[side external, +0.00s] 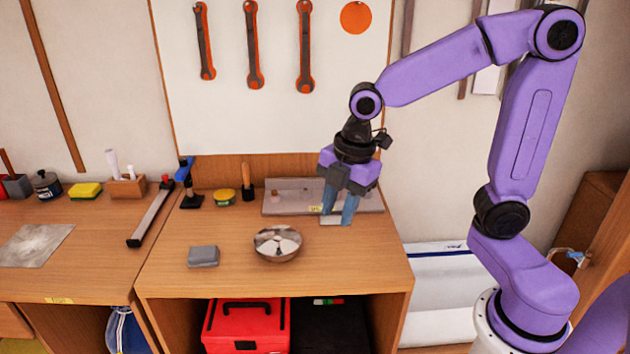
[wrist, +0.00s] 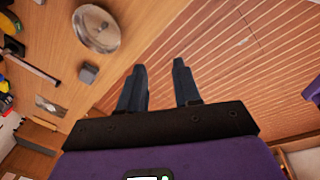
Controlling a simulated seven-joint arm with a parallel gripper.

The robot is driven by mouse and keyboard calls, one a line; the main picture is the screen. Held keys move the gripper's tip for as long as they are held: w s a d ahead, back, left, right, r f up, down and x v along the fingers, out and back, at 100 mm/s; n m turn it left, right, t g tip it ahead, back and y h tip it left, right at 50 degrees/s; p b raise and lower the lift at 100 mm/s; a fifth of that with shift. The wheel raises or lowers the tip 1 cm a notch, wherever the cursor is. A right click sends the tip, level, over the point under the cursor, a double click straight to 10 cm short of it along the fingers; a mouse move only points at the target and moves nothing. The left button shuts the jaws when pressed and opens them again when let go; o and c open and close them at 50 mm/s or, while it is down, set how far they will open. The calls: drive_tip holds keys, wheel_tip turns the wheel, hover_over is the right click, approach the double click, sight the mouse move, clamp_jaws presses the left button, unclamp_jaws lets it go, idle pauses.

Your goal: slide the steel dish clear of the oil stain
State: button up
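The steel dish (side external: 278,244) is a round, shallow, shiny bowl on the wooden bench top, near the front middle. It also shows at the upper left of the wrist view (wrist: 97,28). I cannot make out an oil stain in either view; whether any lies under the dish is hidden. My gripper (side external: 338,218) points down over the bench, to the right of the dish and farther back, apart from it. In the wrist view its two fingers (wrist: 159,66) are spread with nothing between them.
A grey block (side external: 203,256) lies left of the dish. A grey tray-like piece (side external: 285,199) runs along the back, with a yellow tin (side external: 224,197) and a wooden-handled brush (side external: 247,184) to its left. Bench right of the dish (side external: 365,262) is clear.

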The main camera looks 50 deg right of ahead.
sight(298, 245)
drive_tip(key=w+d+r+n, duration=0.1)
drive_tip(key=w+d+n, duration=0.1)
drive_tip(key=w, duration=0.6)
drive_tip(key=shift+d+n+t, duration=0.25)
drive_tip(key=shift+n+t, duration=0.15)
drive_tip(key=shift+n, duration=0.1)
drive_tip(key=x, duration=1.7)
drive_tip(key=shift+w+d+f, duration=0.1)
drive_tip(key=shift+f, duration=0.15)
clamp_jaws()
